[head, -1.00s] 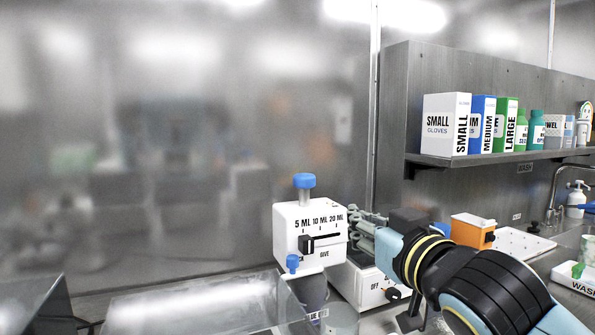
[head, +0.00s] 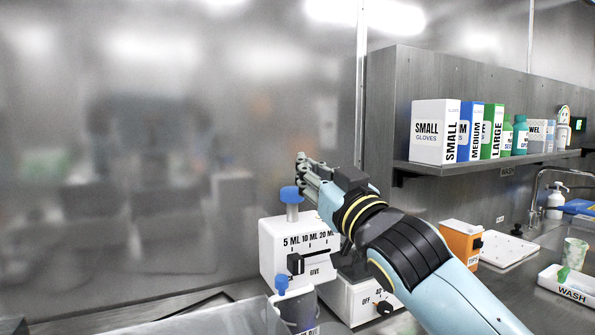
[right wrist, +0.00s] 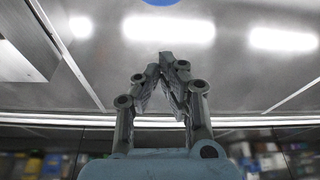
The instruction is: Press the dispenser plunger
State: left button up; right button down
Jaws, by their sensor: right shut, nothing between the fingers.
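The dispenser (head: 283,247) is a white box with a volume scale reading 5, 10 and 20 ML and a black slider on its front. Its blue-capped plunger (head: 291,194) stands up from the top. My right gripper (head: 301,163) is shut and empty, its fingertips just above and slightly right of the blue cap; I cannot tell whether they touch. In the right wrist view the closed fingers (right wrist: 170,62) meet at their tips, with a blue round edge (right wrist: 161,2) at the top of the picture. My left gripper is not in view.
A container with a blue knob (head: 296,305) stands before the dispenser. A white device with a black dial (head: 384,308) is at its right. An orange box (head: 460,243) and a white tray (head: 508,250) lie further right. A shelf (head: 480,165) holds glove boxes and bottles.

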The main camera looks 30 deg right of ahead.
aim_at(298, 200)
jog(key=p+x, duration=0.1)
jog(key=x, duration=0.5)
jog(key=shift+s+r+p, duration=0.1)
jog(key=shift+r+p, duration=0.05)
jog(key=shift+p, duration=0.2)
jog(key=f+b, duration=0.1)
jog(key=f, duration=0.2)
jog(key=shift+s+f+b, duration=0.25)
jog(key=shift+b, duration=0.15)
jog(key=shift+d+f, duration=0.15)
jog(key=shift+f, duration=0.4)
jog(key=shift+s+b, duration=0.1)
jog(key=shift+b, duration=0.25)
notch_tip(298, 200, down, 4)
jog(key=b, duration=0.3)
jog(key=shift+b, duration=0.4)
jog(key=shift+r, duration=0.1)
